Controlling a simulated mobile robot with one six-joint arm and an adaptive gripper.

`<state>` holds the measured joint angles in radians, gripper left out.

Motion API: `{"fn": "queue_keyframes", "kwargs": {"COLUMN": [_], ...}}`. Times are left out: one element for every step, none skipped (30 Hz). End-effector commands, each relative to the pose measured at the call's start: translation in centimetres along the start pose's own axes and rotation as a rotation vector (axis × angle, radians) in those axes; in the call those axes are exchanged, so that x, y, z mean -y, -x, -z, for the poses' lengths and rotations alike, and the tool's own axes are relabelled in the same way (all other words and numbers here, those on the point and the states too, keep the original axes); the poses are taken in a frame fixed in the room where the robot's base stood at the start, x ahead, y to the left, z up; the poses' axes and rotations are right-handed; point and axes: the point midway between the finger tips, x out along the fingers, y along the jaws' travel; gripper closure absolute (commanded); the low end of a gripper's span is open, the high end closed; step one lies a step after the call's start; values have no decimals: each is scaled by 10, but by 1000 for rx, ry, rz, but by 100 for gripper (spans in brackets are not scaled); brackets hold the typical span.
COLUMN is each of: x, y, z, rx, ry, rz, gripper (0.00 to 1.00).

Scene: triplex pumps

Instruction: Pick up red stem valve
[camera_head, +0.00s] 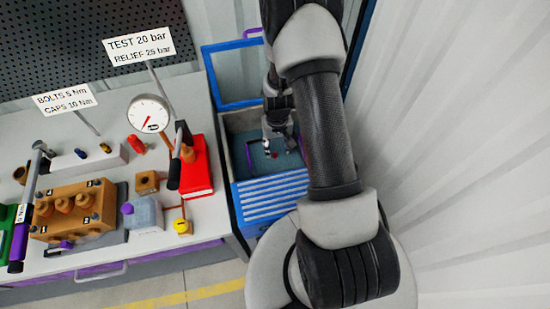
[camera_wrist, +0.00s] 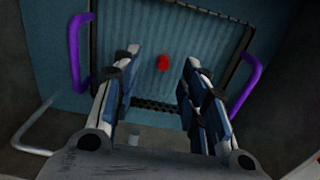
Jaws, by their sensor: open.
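A small red piece, which looks like the red stem valve (camera_wrist: 163,63), lies on a teal ribbed surface inside a tray with purple handles (camera_wrist: 242,88). In the wrist view it shows between and beyond my gripper's fingertips (camera_wrist: 161,56). My gripper is open, with nothing between its fingers. The depth gap from the fingertips to the red piece cannot be told. In the head view my gripper (camera_head: 279,147) reaches down into the blue cabinet (camera_head: 268,192), and a small red spot shows beside it. The valve's lower shape is too small to tell.
The cabinet's walls surround the tray closely, and its blue-framed lid (camera_head: 232,76) stands open. Left of it, the workbench (camera_head: 205,232) holds a red block (camera_head: 197,172), a pressure gauge (camera_head: 149,113) and a brown pump block (camera_head: 72,212). A corrugated wall (camera_head: 460,120) is at right.

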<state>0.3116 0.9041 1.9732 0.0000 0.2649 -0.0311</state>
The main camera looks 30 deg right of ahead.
Motion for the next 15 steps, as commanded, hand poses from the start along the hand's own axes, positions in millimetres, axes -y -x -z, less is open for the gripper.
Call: {"fn": "queue_keyframes", "kwargs": {"x": [0,0,0,1,1,2,2,3,4,5,6,6,5,5,5], "y": [-3,-4,-5,-7,-9,-13,-16,-21,-27,-32,-37,-44,-48,-51,-54], "z": [0,0,0,0,0,1,2,2,2,3,3,3,3,3,3], "rx": [0,0,0,0,0,0,0,0,0,0,1,2,2,1,0], "ry": [0,0,0,0,0,1,1,1,1,1,1,1,0,0,0], "rz": [0,0,0,0,0,0,0,0,0,0,0,0,0,0,0], "gripper": [60,60,60,60,60,60,60,60,60,60,60,60,60,60,60]}}
